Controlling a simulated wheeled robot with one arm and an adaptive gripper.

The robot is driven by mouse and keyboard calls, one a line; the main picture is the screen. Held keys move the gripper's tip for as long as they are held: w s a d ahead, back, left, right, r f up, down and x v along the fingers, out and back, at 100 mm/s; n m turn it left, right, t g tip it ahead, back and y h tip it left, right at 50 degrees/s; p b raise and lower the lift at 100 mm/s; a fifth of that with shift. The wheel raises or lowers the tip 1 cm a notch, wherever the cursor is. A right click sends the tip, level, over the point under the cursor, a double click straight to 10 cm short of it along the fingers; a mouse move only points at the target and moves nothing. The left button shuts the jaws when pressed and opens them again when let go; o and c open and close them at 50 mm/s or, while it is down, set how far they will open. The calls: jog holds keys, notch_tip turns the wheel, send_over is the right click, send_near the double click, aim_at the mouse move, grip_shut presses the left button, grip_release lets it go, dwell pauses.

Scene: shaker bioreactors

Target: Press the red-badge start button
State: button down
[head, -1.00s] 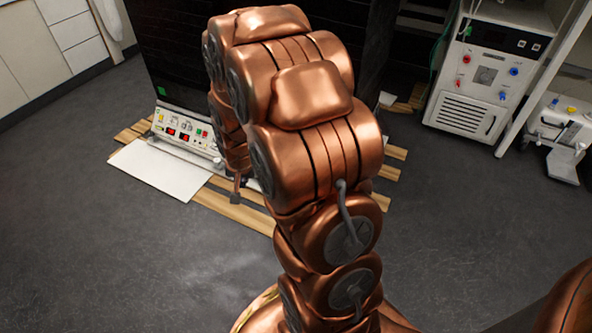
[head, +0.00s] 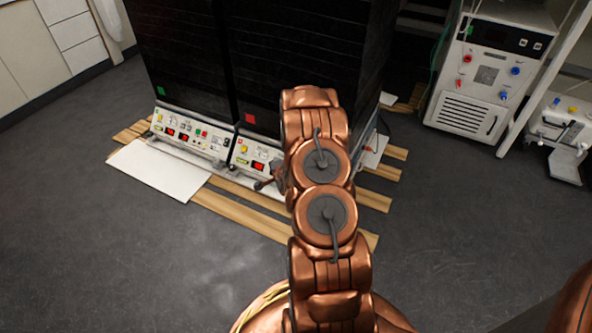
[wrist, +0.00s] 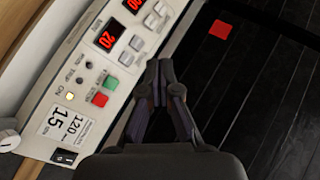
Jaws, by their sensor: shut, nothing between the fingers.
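The red badge (head: 250,118) sits low on the black front of the right-hand shaker unit; it also shows in the wrist view (wrist: 220,29). Below it is that unit's pale control panel (head: 244,159), partly hidden by my arm in the head view. In the wrist view the panel carries a green button (wrist: 111,83) and a red button (wrist: 100,99) side by side. My gripper (wrist: 160,73) is shut and empty, its tips right of the green button in the picture. I cannot tell whether they touch the panel.
The left-hand unit has a green badge (head: 161,91) and its own similar panel (head: 184,132). A red-lit display (wrist: 106,40) and small white keys (wrist: 137,43) lie near the buttons. A white board (head: 158,170) and wooden slats (head: 238,212) lie on the floor in front.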

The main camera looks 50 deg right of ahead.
jog(key=shift+s+d+f+m+t+h, duration=0.45)
jog(key=shift+s+d+f+m, duration=0.2)
jog(key=shift+d+f+m, duration=0.25)
jog(key=shift+s+d+f+m+t+h, duration=0.4)
jog(key=shift+s+d+f+m, duration=0.25)
jog(key=shift+d+f+m, duration=0.3)
jog(key=shift+d, duration=0.1)
jog(key=d+f+b, duration=0.1)
jog(key=w+d+f+b, duration=0.1)
jog(key=d+f, duration=0.1)
jog(key=d+f+b, duration=0.1)
jog(key=d+b, duration=0.1)
jog(key=shift+w+f, duration=0.2)
jog(key=shift+w, duration=0.1)
jog(key=shift+w+d+f, duration=0.15)
jog(key=shift+d+f, duration=0.45)
jog(key=shift+f, duration=0.05)
jog(key=shift+w+d+f+p, duration=0.1)
jog(key=shift+d+f+p, duration=0.15)
jog(key=shift+d+p, duration=0.05)
